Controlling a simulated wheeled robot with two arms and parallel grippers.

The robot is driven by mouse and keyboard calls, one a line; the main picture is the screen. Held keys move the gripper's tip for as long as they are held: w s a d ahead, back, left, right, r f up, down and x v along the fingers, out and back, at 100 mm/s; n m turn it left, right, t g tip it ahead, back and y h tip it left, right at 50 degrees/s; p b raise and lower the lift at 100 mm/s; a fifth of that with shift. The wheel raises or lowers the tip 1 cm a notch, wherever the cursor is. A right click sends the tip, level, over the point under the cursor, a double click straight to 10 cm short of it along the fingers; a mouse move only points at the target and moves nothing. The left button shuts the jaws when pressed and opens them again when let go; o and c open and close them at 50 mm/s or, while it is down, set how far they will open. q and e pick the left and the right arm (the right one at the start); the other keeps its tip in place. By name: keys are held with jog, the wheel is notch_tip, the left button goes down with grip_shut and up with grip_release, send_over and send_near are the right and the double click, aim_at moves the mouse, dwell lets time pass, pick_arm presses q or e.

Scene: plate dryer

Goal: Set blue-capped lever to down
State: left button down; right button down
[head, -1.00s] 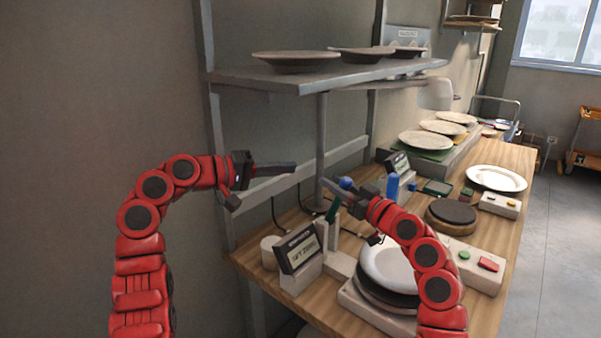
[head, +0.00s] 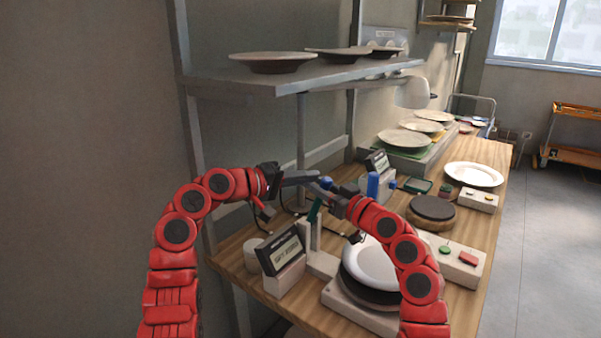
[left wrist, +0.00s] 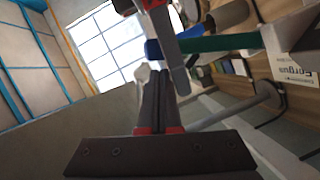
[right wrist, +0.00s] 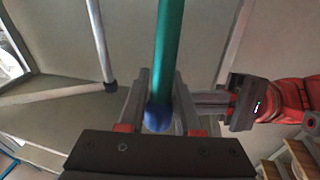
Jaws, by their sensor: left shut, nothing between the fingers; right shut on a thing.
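The lever is a green rod (head: 314,211) with a round blue cap (head: 326,183), standing steeply, slightly tilted, at the near press on the bench. My right gripper (head: 332,189) is shut on the lever at its blue cap. In the right wrist view the cap (right wrist: 157,117) sits between the two fingers, the green rod (right wrist: 169,45) running away from it. My left gripper (head: 312,178) is shut and empty, its tips close beside the cap and the right fingers. The left wrist view shows its closed fingers (left wrist: 157,90) and the blue cap (left wrist: 153,49); contact is unclear.
A tilted display (head: 283,250) stands left of the lever's base. A white plate (head: 372,262) lies on the near press. A second station with a blue paddle (head: 373,186) stands behind. A shelf (head: 290,82) with plates hangs above; a button box (head: 452,258) lies right.

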pick_arm(q)
jog(key=shift+s+d, duration=0.1)
pick_arm(e)
jog(key=shift+d+r, duration=0.2)
jog(key=shift+r, duration=0.1)
pick_arm(q)
jog(key=shift+s+d+f+m, duration=0.15)
jog(key=shift+s+d+m, duration=0.15)
jog(key=shift+s+d, duration=0.4)
pick_arm(e)
jog(key=c, duration=0.9)
grip_release()
jog(key=o, duration=0.3)
jog(key=shift+s, duration=0.1)
pick_arm(q)
jog(key=shift+w+d+f, duration=0.1)
jog(key=shift+w, duration=0.05)
pick_arm(e)
jog(key=shift+a, duration=0.2)
pick_arm(q)
jog(key=shift+w, duration=0.1)
pick_arm(e)
jog(key=shift+s, duration=0.1)
